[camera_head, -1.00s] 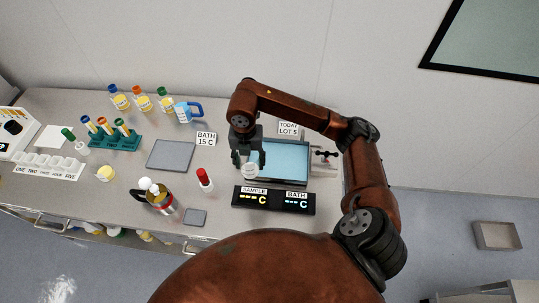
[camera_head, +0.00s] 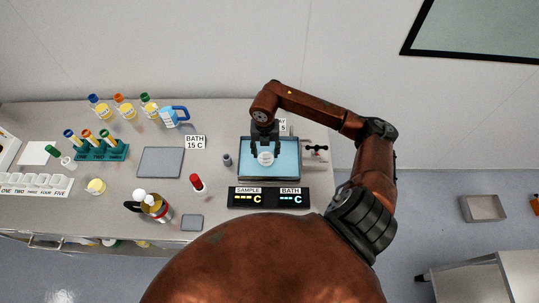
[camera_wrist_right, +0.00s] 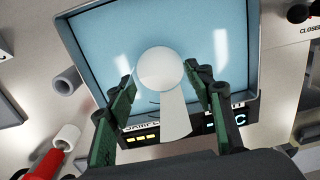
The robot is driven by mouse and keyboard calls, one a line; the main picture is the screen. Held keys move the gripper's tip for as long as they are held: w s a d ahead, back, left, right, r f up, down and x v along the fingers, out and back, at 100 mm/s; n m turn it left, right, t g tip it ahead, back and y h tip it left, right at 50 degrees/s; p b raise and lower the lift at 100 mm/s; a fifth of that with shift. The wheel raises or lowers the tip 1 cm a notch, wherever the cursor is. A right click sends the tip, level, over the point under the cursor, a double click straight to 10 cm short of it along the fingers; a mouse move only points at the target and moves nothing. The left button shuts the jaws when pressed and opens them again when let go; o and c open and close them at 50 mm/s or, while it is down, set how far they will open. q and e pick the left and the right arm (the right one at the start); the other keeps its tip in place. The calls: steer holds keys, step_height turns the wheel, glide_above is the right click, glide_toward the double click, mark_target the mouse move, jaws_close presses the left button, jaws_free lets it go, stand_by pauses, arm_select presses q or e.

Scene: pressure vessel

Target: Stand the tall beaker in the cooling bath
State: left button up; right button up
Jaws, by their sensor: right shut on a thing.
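The tall beaker (camera_head: 265,159) is a pale, whitish vessel, held in my right gripper (camera_head: 266,148) over the cooling bath (camera_head: 288,172), a dark-rimmed tray of light blue water. In the right wrist view my right gripper (camera_wrist_right: 165,82) has its two green-padded fingers on either side of the beaker (camera_wrist_right: 174,112), with the bath (camera_wrist_right: 105,45) behind it. The beaker's round end faces the wrist camera. I cannot tell whether its lower end touches the water or the bath floor. My left gripper is not in view.
The SAMPLE and BATH display (camera_head: 269,197) stands in front of the bath. A black-handled valve (camera_head: 316,149) is at the right. A grey pad (camera_head: 160,162) lies bare further left.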

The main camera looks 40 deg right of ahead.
steer(key=shift+d+f, duration=0.45)
steer(key=shift+f, duration=0.15)
steer(key=shift+d+f, duration=0.2)
steer(key=shift+f, duration=0.05)
step_height(320, 180, down, 3)
steer(key=shift+s+d+p, duration=0.15)
steer(key=shift+p, duration=0.6)
steer(key=shift+f, duration=0.35)
steer(key=o, duration=0.7)
steer(key=shift+f, duration=0.1)
steer(key=o, duration=0.5)
steer(key=shift+c, duration=0.2)
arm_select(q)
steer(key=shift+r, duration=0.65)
